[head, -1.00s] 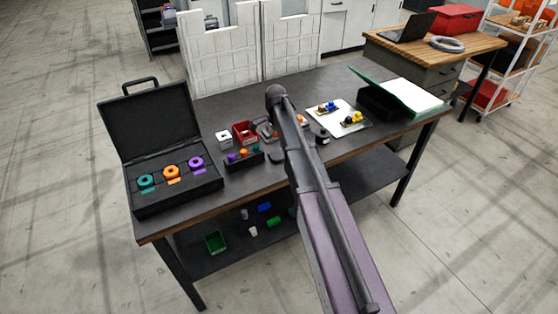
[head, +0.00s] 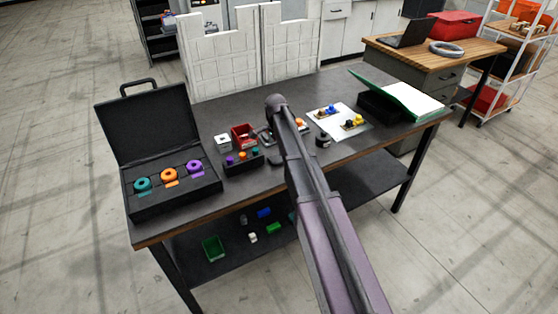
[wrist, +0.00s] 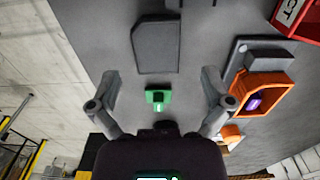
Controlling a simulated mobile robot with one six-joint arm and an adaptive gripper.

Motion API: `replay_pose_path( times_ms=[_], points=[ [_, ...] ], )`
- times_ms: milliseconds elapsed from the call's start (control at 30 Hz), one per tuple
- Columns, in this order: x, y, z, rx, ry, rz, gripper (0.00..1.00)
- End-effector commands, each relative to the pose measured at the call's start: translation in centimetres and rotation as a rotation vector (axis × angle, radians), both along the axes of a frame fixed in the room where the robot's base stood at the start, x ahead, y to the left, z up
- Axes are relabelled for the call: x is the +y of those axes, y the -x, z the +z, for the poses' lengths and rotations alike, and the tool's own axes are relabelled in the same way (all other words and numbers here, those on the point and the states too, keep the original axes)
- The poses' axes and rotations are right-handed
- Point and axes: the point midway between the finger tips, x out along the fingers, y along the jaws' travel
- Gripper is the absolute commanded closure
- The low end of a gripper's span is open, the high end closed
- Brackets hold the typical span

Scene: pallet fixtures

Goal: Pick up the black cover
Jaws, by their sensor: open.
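The black cover (wrist: 156,48) appears to be the flat dark plate with a cut corner lying on the grey table, in the wrist view above the middle. In the head view a small dark plate (head: 276,160) lies just left of my arm and seems to be the same piece. My gripper (wrist: 158,92) is open and empty, its fingers wide apart, with the plate beyond the fingertips. A small green part (wrist: 158,97) shows between the fingers. In the head view my arm hides the gripper.
An orange housing (wrist: 262,95) sits right of the right finger, with a red bin (wrist: 298,18) beyond. In the head view, an open black case (head: 172,186) stands left, a knob block (head: 243,161) near the plate, and a white sheet with parts (head: 338,122) right.

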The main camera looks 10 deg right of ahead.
Motion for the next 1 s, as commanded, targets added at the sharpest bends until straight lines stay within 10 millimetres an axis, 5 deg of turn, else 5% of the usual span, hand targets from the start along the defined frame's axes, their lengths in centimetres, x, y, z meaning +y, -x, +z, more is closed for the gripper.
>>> replay_pose_path(
  times_ms=[600,1000],
  points=[
    [-0.3,0.3,-4.5,0.0,0.0,0.0,0.0],
    [-0.3,0.3,-5.0,0.0,0.0,0.0,0.0]
  ],
)
